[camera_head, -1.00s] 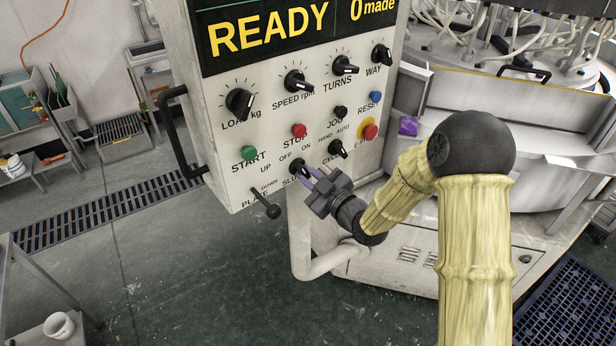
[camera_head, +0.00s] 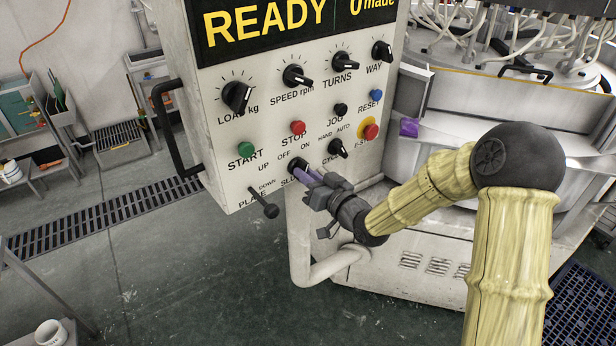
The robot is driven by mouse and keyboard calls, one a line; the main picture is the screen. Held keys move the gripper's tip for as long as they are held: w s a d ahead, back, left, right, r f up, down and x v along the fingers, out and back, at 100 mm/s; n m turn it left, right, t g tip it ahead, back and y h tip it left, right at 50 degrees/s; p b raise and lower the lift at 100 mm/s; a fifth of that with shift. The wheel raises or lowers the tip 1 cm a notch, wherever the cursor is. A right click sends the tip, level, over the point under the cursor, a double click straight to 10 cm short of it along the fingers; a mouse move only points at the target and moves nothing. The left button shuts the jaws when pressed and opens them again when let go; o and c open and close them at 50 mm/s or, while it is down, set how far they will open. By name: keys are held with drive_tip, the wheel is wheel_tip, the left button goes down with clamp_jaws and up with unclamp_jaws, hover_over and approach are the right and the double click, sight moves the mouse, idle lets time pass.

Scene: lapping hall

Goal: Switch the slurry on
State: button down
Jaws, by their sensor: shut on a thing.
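The slurry switch (camera_head: 295,167) is a small black rotary knob low on the white control panel (camera_head: 228,184), with OFF to its upper left and ON to its upper right. Its label below is partly covered. My gripper (camera_head: 302,175) is at this knob, its purple-grey fingers shut on it from the lower right. The fingers and gripper body hide much of the knob, so I cannot tell which way its pointer stands. The display above reads READY.
Close by are the plate lever (camera_head: 264,204), the black cycle knob (camera_head: 338,149), the red stop button (camera_head: 297,127), the green start button (camera_head: 246,149) and the red emergency stop (camera_head: 369,131). A black handle (camera_head: 172,130) juts from the panel's left side.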

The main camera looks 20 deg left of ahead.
drive_tip(key=shift+f+m, duration=0.3)
drive_tip(key=shift+m, duration=0.8)
drive_tip(key=shift+s, duration=0.15)
drive_tip(key=c, duration=1.4)
unclamp_jaws()
drive_tip(key=shift+r, duration=0.15)
drive_tip(key=b+v, duration=1)
drive_tip(key=v, duration=0.7)
drive_tip(key=shift+d+b, duration=0.25)
drive_tip(key=shift+b, duration=0.05)
